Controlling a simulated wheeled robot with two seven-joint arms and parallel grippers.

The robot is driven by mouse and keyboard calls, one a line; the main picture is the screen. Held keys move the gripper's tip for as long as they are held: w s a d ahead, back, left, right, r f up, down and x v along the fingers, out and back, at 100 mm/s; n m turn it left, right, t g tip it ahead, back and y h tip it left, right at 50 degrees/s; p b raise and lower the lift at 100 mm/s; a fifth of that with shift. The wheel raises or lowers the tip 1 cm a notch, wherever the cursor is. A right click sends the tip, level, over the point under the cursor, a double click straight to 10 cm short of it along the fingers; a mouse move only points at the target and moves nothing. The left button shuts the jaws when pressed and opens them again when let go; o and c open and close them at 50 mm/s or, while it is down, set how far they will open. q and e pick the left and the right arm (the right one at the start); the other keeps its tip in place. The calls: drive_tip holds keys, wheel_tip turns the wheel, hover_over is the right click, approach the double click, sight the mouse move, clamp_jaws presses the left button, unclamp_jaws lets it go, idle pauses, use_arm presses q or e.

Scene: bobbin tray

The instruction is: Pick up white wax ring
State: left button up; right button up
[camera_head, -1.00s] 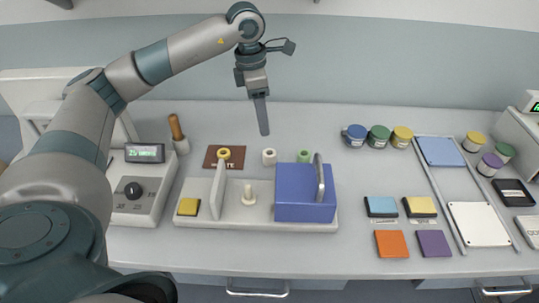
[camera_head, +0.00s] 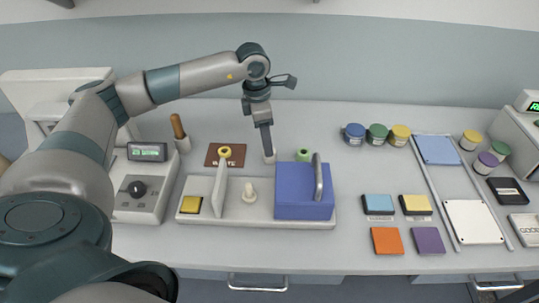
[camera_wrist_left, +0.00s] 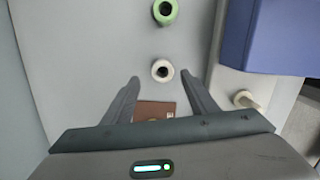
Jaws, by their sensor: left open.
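The white wax ring (camera_wrist_left: 162,71) stands on the table between the green ring (camera_wrist_left: 165,12) and the brown mat (camera_wrist_left: 155,109). In the head view the white ring (camera_head: 270,159) is mostly hidden behind my finger. My left gripper (camera_head: 267,151) points down over it. In the wrist view the left gripper (camera_wrist_left: 161,78) is open, with one fingertip on each side of the ring and slightly short of it. Nothing is between the fingers, and I cannot tell the exact height gap. My right gripper is out of view.
A blue block with a handle (camera_head: 300,195) and a white peg (camera_head: 249,192) are on a pale fixture (camera_head: 250,217) in front of the ring. A yellow ring (camera_head: 224,152) sits on the brown mat to the left. Several jars (camera_head: 377,136) stand to the right.

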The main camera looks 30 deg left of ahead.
use_arm(q)
drive_tip(key=shift+d+f+p, duration=0.15)
drive_tip(key=shift+f+p, duration=0.15)
drive_tip(key=shift+p, duration=0.1)
drive_tip(key=f+p, duration=0.1)
drive_tip(key=f, duration=0.1)
drive_tip(key=f+p, duration=0.1)
drive_tip(key=shift+w+d+f, duration=0.1)
drive_tip(key=shift+d+f, duration=0.3)
drive_tip(key=shift+f, duration=0.4)
drive_tip(key=shift+c, duration=0.4)
drive_tip(key=c, duration=1)
